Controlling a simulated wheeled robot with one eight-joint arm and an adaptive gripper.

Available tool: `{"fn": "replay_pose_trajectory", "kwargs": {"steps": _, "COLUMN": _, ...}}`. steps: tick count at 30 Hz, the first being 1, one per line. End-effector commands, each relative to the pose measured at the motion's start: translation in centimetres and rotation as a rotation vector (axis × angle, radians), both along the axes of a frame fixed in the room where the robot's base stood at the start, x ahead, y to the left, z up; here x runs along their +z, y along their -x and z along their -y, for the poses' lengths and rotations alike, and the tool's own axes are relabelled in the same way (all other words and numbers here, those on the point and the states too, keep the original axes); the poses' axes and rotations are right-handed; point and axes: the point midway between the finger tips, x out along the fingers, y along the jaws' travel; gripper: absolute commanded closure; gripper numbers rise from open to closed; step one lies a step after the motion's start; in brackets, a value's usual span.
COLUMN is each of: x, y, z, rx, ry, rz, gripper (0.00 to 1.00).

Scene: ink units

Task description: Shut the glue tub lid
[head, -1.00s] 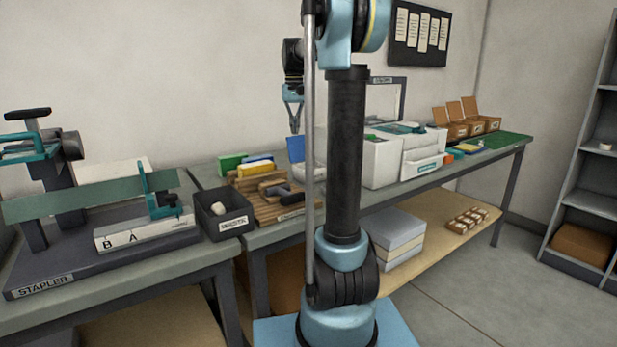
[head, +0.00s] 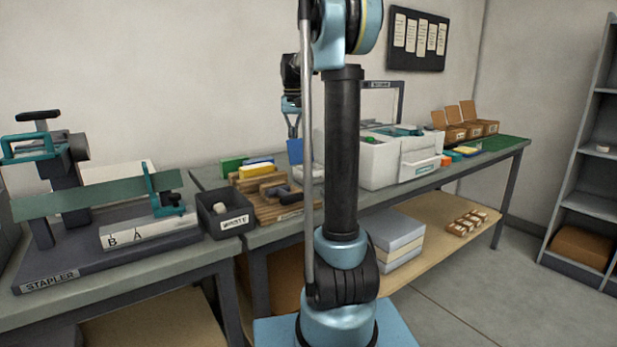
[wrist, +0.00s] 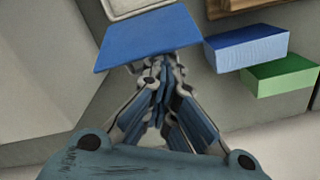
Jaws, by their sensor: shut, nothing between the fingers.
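The glue tub's blue lid (head: 295,151) stands raised near the wall, at the back of the bench in the head view. In the wrist view the lid (wrist: 150,36) is a broad blue panel just beyond the fingertips. A pale tub body (wrist: 130,6) shows past it at the top edge; in the head view it is mostly hidden behind my arm. My gripper (head: 293,133) points down just above and in front of the lid. In the wrist view my gripper (wrist: 162,64) is shut and empty, its tips close to the lid's lower edge. I cannot tell whether they touch.
Green and blue blocks (wrist: 280,75) lie right of the lid in the wrist view. A wooden rack (head: 272,210) and a dark labelled bin (head: 223,216) stand left of my arm. A white machine (head: 380,163) stands on the right. The stapler (head: 95,250) fills the left bench.

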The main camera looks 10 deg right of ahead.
Motion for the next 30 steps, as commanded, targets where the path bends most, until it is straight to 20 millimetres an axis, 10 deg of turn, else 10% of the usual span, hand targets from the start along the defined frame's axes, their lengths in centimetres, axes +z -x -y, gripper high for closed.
{"fn": "replay_pose_trajectory", "kwargs": {"steps": 23, "x": 0.2, "y": 4.7, "z": 2.5, "rx": -0.015, "ry": 0.014, "rz": 0.008, "gripper": 1.0}}
{"fn": "replay_pose_trajectory", "kwargs": {"steps": 30, "x": -0.8, "y": 3.1, "z": 1.9, "rx": -0.006, "ry": 0.011, "rz": -0.003, "gripper": 1.0}}
